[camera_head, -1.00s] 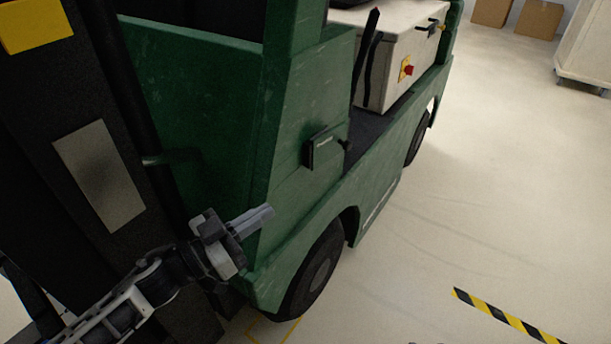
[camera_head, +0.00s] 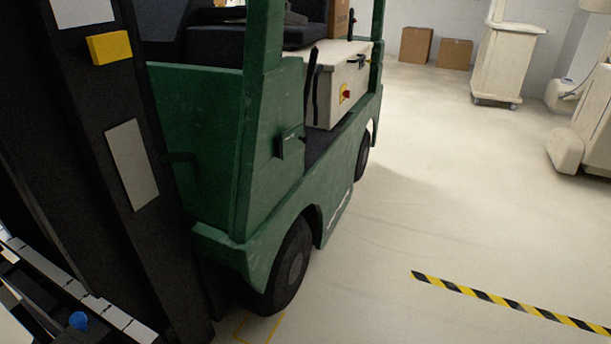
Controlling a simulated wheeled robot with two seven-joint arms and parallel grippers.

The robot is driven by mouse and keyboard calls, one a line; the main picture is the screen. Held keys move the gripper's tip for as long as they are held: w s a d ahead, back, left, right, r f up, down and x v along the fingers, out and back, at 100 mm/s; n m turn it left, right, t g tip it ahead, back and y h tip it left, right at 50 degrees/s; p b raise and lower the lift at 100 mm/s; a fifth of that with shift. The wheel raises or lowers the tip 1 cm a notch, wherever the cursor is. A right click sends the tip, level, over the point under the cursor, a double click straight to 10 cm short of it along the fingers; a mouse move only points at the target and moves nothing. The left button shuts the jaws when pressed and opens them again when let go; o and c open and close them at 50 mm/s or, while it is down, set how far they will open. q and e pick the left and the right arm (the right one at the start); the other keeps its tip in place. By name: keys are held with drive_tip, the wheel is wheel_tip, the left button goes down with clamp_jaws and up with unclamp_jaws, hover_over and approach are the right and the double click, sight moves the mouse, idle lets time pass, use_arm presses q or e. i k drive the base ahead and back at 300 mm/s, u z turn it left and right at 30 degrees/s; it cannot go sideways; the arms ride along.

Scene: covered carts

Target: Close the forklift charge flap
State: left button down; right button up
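The green forklift (camera_head: 215,150) stands at the left and middle of the head view. A small green charge flap (camera_head: 291,143) with a dark edge is on its side, above and behind the front wheel (camera_head: 291,268). The flap seems to stand out from the body; the view is too small to tell how far open it is. Neither of my grippers is in view.
The forklift's dark mast (camera_head: 105,150), with a yellow block (camera_head: 109,47), stands close on the left. Open floor lies to the right, with a yellow-black stripe (camera_head: 500,300). Cardboard boxes (camera_head: 416,45) and a white covered cart (camera_head: 505,65) are at the back.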

sight(292, 140)
drive_tip(key=z, duration=0.95)
drive_tip(key=i, duration=1)
drive_tip(key=u, duration=0.45)
